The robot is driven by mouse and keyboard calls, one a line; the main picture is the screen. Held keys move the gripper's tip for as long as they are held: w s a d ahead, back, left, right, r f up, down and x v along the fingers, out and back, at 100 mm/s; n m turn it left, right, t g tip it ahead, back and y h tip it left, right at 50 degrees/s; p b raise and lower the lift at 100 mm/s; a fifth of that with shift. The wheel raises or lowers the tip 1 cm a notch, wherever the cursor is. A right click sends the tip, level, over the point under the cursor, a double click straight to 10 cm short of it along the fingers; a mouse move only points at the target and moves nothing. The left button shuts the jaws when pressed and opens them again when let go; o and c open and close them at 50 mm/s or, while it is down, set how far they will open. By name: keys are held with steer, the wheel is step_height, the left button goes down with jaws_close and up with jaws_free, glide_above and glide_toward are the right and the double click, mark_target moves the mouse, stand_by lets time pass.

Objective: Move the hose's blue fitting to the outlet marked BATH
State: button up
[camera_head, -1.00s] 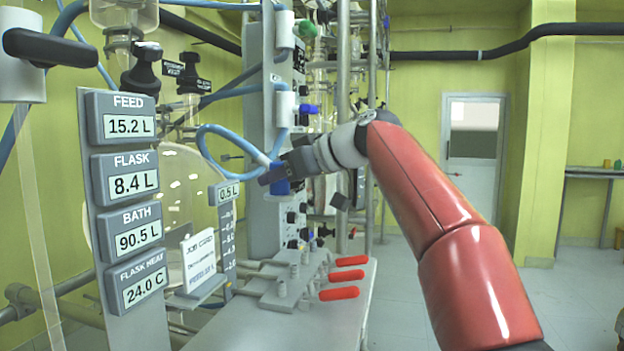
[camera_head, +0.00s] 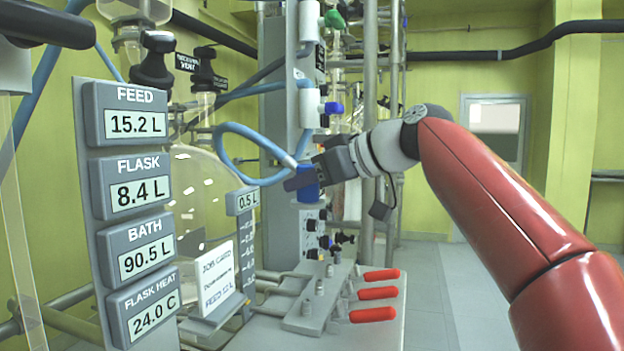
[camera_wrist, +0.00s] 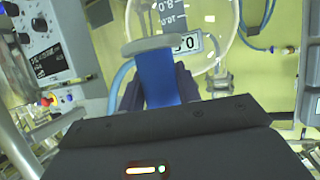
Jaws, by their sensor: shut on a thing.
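The hose's blue fitting (camera_head: 308,183) is between the jaws of my gripper (camera_head: 305,178), in front of the grey upright panel. In the wrist view the blue fitting (camera_wrist: 157,78) stands between the two dark fingers (camera_wrist: 157,90), with a pale round flange at its end. The light blue hose (camera_head: 232,128) loops left from the fitting and back to the panel. Small outlets (camera_head: 314,225) run down the lower panel; their labels are too small to read, so I cannot tell which is BATH.
A display column (camera_head: 135,205) stands at the left, with a job card (camera_head: 217,274) beside it. A valve manifold with several red handles (camera_head: 375,293) sits below the gripper. A glass flask (camera_head: 195,190) is behind the hose loop. Open floor lies at the right.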

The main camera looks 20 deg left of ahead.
mark_target(297, 163)
steer(key=shift+r+p, duration=1.1)
steer(key=shift+r, duration=0.65)
steer(key=shift+r, duration=0.15)
